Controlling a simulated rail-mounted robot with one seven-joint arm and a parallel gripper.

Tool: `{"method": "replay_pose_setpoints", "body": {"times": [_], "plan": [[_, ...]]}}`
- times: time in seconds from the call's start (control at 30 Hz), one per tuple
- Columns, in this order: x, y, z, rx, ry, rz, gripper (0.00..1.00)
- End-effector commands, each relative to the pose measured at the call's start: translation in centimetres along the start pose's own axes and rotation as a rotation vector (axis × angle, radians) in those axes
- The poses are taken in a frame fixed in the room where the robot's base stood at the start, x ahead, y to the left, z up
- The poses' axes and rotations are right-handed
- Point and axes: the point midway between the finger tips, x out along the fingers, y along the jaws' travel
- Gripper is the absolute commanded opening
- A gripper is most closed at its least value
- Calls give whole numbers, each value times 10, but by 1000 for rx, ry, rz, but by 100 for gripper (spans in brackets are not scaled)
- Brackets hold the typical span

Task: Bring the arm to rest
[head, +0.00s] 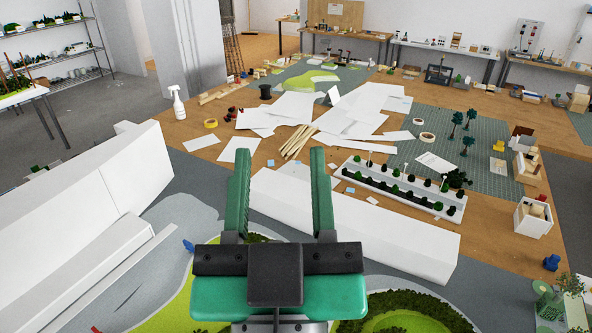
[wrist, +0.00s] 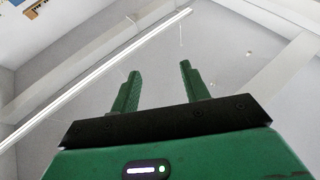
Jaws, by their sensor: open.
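My gripper (head: 279,165) is raised in the lower middle of the head view, over the near part of the landscape model (head: 410,305). Its two green fingers stand wide apart with nothing between them. In the wrist view the gripper (wrist: 158,84) is also open and empty, pointing toward the ceiling, with a long light strip (wrist: 95,85) behind it. The gripper body hides part of the model and of the white block behind it.
A long white block (head: 390,235) lies behind my gripper. A larger white block (head: 80,210) stands at left. The wooden table beyond holds loose paper sheets (head: 350,115), a planter tray (head: 400,185), a spray bottle (head: 178,103) and a green cutting mat (head: 440,125).

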Motion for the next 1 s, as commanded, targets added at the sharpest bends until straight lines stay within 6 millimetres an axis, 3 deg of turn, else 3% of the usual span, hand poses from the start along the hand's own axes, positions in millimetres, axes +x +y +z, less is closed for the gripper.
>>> {"method": "replay_pose_setpoints", "body": {"times": [0.03,0.13,0.47,0.57,0.83,0.9,1.0], "plan": [[-6,8,-20,-5,59,17,46],[-14,17,-42,-11,127,36,46],[-16,17,-45,-11,137,37,46],[-5,17,-66,-8,136,36,46],[46,17,-165,11,133,30,46],[53,17,-179,15,133,28,46],[53,17,-177,17,132,27,46]]}}
